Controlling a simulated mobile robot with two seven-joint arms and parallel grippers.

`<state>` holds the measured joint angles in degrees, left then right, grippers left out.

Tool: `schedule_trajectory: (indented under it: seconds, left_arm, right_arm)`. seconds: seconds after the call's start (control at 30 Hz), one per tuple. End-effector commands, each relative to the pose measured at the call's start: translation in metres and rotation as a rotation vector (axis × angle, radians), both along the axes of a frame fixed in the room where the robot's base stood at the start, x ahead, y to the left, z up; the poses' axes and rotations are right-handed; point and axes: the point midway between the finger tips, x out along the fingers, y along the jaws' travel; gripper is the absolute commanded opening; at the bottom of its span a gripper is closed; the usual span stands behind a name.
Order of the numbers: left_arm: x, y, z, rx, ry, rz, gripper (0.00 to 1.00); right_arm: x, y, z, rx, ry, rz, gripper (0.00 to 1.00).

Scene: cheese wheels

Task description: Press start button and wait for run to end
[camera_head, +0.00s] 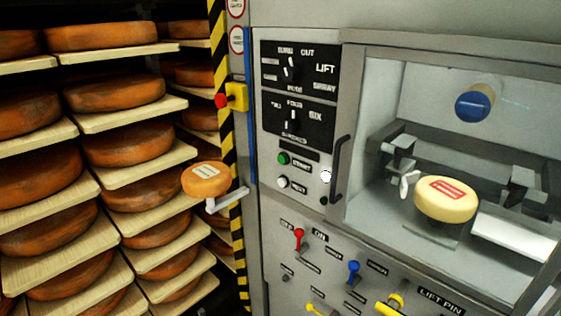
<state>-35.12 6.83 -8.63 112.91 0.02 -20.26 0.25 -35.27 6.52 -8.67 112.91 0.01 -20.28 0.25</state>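The green start button (283,158) is on the grey control panel, left of a label that appears to read START. A white button (282,181) is just below it, with its own label. A pale cheese wheel (445,199) with a red label sits inside the machine's chamber at right. Neither of my grippers shows in this view, and nothing touches the green button.
Two black dial plates (298,62) are above the buttons. A dark handle (339,168) stands right of them. Coloured levers (353,270) project below. A small orange cheese (205,180) sits by a metal bracket at left. Shelves (60,265) of cheese wheels fill the left.

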Motion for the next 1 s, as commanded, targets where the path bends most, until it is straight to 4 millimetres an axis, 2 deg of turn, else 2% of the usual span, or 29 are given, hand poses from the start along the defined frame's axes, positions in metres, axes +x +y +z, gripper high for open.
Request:
schedule_trajectory:
  seconds: [0.03,0.3,0.4,1.0]
  left_arm:
    - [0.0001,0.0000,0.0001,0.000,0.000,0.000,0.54]
    - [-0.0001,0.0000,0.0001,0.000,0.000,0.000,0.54]
    - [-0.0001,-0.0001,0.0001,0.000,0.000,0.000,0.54]
    - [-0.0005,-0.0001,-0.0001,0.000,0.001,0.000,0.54]
  right_arm:
    - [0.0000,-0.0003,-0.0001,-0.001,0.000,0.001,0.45]
    - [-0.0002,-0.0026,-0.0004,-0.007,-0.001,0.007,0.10]
    - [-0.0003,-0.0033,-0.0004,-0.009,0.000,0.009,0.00]
    - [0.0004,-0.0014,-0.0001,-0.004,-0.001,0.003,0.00]
